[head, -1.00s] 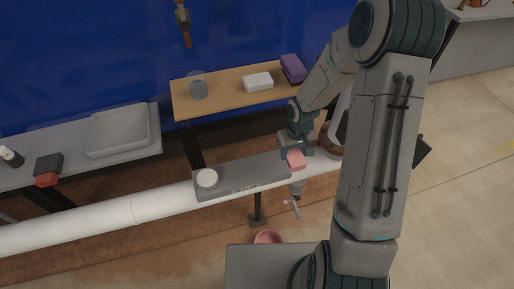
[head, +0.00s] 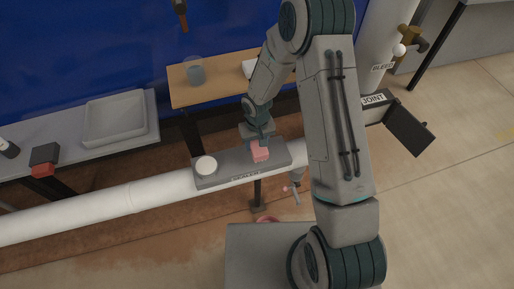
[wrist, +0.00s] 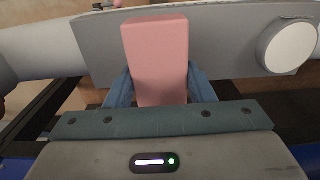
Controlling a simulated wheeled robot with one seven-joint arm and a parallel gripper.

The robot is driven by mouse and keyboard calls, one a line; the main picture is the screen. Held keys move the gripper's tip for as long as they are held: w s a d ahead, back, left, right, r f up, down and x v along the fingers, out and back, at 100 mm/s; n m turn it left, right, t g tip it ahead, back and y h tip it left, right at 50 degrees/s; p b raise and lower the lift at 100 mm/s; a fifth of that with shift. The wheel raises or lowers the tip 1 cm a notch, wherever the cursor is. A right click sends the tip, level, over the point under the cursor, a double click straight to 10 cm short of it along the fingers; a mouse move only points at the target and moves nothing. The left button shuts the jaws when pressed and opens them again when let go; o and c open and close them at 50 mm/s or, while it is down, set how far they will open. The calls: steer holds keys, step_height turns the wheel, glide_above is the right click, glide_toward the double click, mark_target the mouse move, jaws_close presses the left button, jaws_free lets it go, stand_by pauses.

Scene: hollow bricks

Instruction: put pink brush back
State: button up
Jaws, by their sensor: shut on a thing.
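The pink brush (head: 261,154) is a block-shaped thing held in my gripper (head: 260,142). In the wrist view the brush (wrist: 158,62) stands out between the two blue fingers (wrist: 160,88), which are shut on it. In the head view it is over the right part of a grey labelled ledge (head: 229,179) on the white pipe. I cannot tell whether it touches the ledge. A white round piece (head: 206,166) sits at the ledge's left end; it also shows at the right in the wrist view (wrist: 287,47).
Behind the ledge, a wooden shelf (head: 222,93) holds a grey cup (head: 195,75) and a white block (head: 249,68), partly hidden by my arm. A grey table (head: 62,137) at left carries a tray (head: 115,119). A dark open flap (head: 408,132) juts out at right.

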mark_target(257, 148)
steer(key=shift+f, duration=1.95)
steer(key=o, duration=0.9)
steer(key=shift+o, duration=0.2)
steer(key=shift+r, duration=0.15)
